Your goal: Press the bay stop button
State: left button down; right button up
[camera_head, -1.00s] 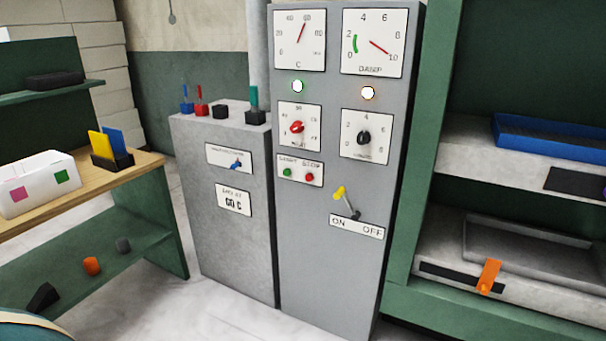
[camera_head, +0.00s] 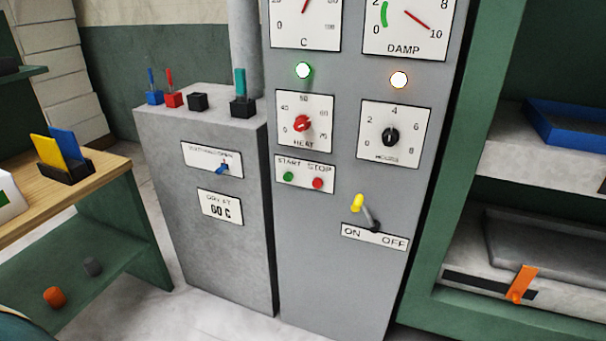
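The red stop button (camera_head: 318,184) sits on a white plate labelled START STOP, on the front of the tall grey control cabinet (camera_head: 318,262). The green start button (camera_head: 288,176) is just to its left on the same plate. Above the plate are the red HEAT knob (camera_head: 302,123) and the black hours knob (camera_head: 390,136). Below right is a yellow-tipped lever (camera_head: 358,202) over an ON/OFF plate, leaning toward ON. A green-rimmed lamp (camera_head: 303,70) and an orange-rimmed lamp (camera_head: 399,79) look bright. Neither gripper is in view.
A lower grey cabinet (camera_head: 215,255) adjoins on the left, with small coloured switches on top. A wooden-topped bench (camera_head: 95,185) stands at left. A green-framed press (camera_head: 455,312) with an orange handle (camera_head: 521,283) stands at right. Pale floor shows in front.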

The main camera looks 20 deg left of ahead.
aim_at(317, 183)
jog(key=i+j, duration=0.2)
jog(key=j, duration=0.15)
jog(key=i+j, duration=0.4)
jog(key=j, duration=0.25)
